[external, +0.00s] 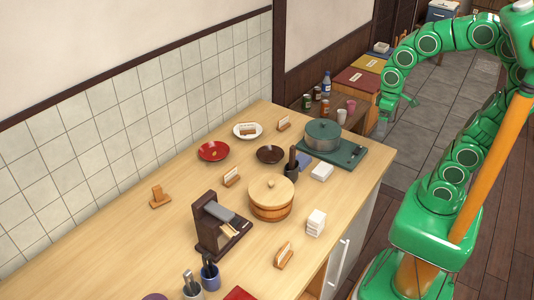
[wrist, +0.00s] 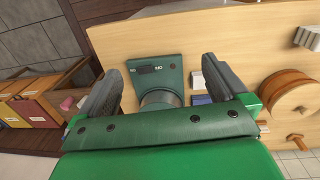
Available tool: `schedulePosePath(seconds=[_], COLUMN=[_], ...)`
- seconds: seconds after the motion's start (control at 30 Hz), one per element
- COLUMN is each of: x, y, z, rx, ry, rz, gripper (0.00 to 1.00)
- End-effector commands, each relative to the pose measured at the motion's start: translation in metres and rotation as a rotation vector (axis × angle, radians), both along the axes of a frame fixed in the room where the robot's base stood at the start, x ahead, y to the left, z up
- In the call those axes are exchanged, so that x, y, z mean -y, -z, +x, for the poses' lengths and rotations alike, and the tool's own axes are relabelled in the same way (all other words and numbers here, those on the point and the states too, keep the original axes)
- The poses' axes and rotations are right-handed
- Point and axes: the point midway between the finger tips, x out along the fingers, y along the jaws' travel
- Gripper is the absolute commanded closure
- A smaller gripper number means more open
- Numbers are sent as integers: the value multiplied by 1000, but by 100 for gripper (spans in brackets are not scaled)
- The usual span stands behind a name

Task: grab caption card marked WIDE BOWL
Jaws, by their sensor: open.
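Several small white caption cards stand in wooden holders on the counter: one at the back (external: 284,123), one in the middle (external: 232,176) and one near the front (external: 284,255). Their print is too small to read, so I cannot tell which one says WIDE BOWL. My gripper (external: 384,118) is off the counter's right end, apart from all cards. In the wrist view my gripper (wrist: 166,68) is open, its fingers spread and empty over the green board (wrist: 170,62).
A lidded pot (external: 322,135) stands on the green board. A wooden tub (external: 271,197), red dish (external: 214,151), dark dish (external: 270,155), white plate (external: 239,131) and dark dispenser (external: 212,225) stand on the counter (external: 120,245). The left front counter is mostly clear.

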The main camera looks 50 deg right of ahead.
Motion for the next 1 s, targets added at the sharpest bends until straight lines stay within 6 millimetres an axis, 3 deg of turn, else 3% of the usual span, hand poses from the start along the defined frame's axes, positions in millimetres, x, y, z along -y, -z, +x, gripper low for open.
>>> schedulePosePath(seconds=[0.1,0.57,0.77,1.0], x=[-5,-29,-58,-109], y=[-5,28,40,53], z=[35,93,122,153], rx=[45,-16,-31,-35], ry=[-18,-478,-710,-1004], rz=[-18,-316,-457,-624], gripper=[0,0,0,0])
